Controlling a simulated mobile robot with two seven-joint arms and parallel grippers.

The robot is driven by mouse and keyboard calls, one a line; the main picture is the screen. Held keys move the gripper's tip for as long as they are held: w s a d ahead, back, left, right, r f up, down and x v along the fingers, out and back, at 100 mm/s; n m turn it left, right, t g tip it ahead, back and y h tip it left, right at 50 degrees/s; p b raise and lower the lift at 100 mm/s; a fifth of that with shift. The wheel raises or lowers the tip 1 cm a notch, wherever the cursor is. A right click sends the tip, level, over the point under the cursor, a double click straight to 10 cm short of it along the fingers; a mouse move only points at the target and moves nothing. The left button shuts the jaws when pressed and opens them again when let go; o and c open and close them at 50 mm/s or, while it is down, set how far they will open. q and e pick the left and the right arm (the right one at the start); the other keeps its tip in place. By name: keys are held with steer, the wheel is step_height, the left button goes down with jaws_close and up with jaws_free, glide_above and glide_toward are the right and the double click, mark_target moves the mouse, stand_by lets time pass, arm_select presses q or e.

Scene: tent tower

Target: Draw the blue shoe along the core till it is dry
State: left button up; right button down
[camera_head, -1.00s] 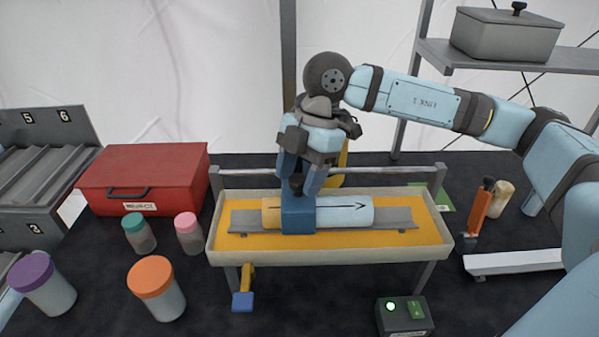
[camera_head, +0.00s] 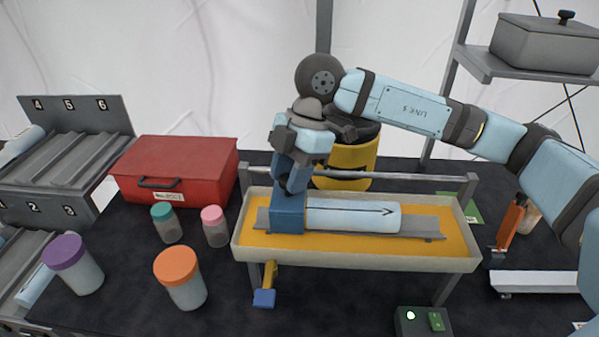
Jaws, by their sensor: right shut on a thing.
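My right gripper (camera_head: 291,185) points down at the left end of the core and is shut on the blue shoe (camera_head: 287,214). The shoe sits around or against the core's left end; its far side is hidden. The core (camera_head: 350,215) is a pale blue-white cylinder with a black arrow pointing right. It lies on a grey rail (camera_head: 420,226) in a cream tray (camera_head: 355,259) with an orange-yellow floor. All of the core's visible length right of the shoe is pale. My left gripper is not in view.
A metal bar (camera_head: 420,177) runs behind the tray, with a yellow bucket (camera_head: 344,163) beyond it. Left stand a red case (camera_head: 175,170) and several lidded jars, including an orange-lidded one (camera_head: 180,278). A control box (camera_head: 423,321) sits at the front right.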

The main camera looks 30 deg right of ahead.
steer(key=shift+d, duration=0.1)
steer(key=c, duration=0.8)
jaws_free()
steer(key=shift+o, duration=0.2)
steer(key=v, duration=1.4)
steer(key=shift+s, duration=0.1)
